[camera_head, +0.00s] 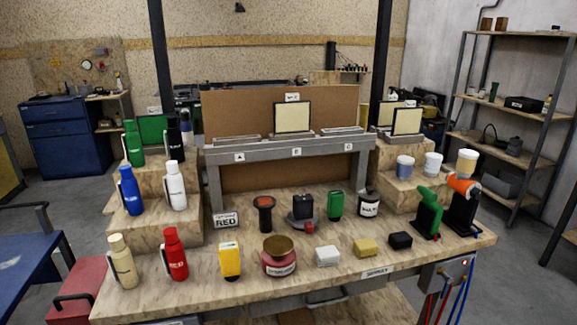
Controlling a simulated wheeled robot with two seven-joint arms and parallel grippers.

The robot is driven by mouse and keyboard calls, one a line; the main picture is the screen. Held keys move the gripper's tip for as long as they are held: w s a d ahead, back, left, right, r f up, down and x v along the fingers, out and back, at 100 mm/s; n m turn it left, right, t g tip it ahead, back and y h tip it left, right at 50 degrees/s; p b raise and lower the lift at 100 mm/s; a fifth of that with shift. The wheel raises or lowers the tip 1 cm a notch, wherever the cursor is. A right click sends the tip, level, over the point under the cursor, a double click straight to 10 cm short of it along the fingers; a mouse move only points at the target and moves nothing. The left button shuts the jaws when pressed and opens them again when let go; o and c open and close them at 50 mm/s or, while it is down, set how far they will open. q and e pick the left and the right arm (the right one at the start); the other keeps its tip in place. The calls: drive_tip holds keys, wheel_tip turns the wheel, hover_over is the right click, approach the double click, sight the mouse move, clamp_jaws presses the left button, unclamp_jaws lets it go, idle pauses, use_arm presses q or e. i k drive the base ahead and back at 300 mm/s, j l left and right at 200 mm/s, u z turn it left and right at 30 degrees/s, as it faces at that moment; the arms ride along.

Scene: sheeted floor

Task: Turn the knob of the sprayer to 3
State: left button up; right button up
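Two upright devices with black bodies stand at the right end of the wooden table. One has a green top (428,195) and the other has an orange top (463,187). Either may be the sprayer, but I cannot tell which. A grey box (447,273) with red and blue hoses is fixed to the table's front right edge. No knob or number markings can be made out at this size. Neither of my grippers is in view.
The table (215,290) holds several bottles at left, including a red bottle (174,254). A yellow container (229,261), a round jar (279,256) and small blocks line the front. Cups (433,165) stand on the right step. A grey rack (290,149) stands behind.

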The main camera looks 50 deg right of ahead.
sight(476, 193)
drive_tip(key=z, duration=2.65)
